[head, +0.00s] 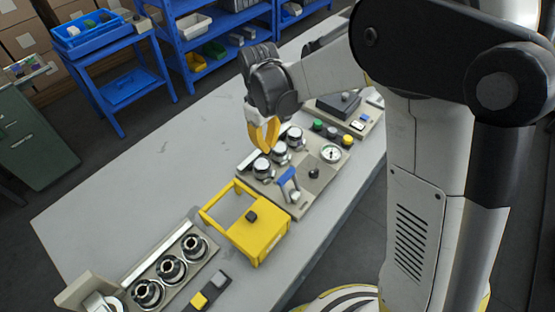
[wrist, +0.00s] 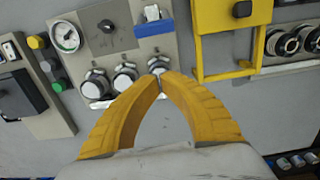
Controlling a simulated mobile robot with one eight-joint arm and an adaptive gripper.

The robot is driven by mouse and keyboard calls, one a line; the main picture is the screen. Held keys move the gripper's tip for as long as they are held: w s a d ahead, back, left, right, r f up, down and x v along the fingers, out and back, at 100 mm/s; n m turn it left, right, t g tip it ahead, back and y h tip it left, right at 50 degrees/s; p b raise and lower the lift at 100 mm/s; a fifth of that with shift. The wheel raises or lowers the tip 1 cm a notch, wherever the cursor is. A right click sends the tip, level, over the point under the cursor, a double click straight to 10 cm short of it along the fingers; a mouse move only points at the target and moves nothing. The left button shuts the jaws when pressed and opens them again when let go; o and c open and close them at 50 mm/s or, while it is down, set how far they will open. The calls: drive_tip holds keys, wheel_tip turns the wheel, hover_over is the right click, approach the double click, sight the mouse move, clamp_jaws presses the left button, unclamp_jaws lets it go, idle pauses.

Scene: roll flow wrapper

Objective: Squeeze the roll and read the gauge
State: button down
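My gripper (head: 266,150) has two yellow curved fingers whose tips come together, with an open gap higher up between them. In the wrist view, the tips (wrist: 162,77) are together just in front of the silver-topped roller knob (wrist: 158,64) nearest the blue lever. That knob (head: 262,167) shows below the tips in the head view; whether they touch it is unclear. Two similar knobs stand in line, a middle one (head: 280,153) and a far one (head: 294,137). The round white gauge (head: 330,153) is on the same panel; it also shows in the wrist view (wrist: 64,36). Its reading is too small to tell.
A blue lever (head: 286,178) and a dark knob (head: 314,173) are on the panel. A yellow frame guard (head: 262,235) stands beside it. A tray of dark rolls (head: 170,267) sits at the near left. The table's (head: 150,170) left part is clear. Blue shelves (head: 215,40) stand behind.

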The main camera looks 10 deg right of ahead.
idle(0.3)
wheel_tip(320, 180, down, 10)
drive_tip(key=b, duration=0.3)
drive_tip(key=shift+s+d, duration=0.15)
drive_tip(key=shift+s+d+r+b, duration=0.3)
drive_tip(key=shift+s+d, duration=0.25)
drive_tip(key=shift+s, duration=0.05)
drive_tip(key=shift+s+d+r+b, duration=0.25)
drive_tip(key=shift+s+d, duration=0.3)
drive_tip(key=shift+s+d+r, duration=0.2)
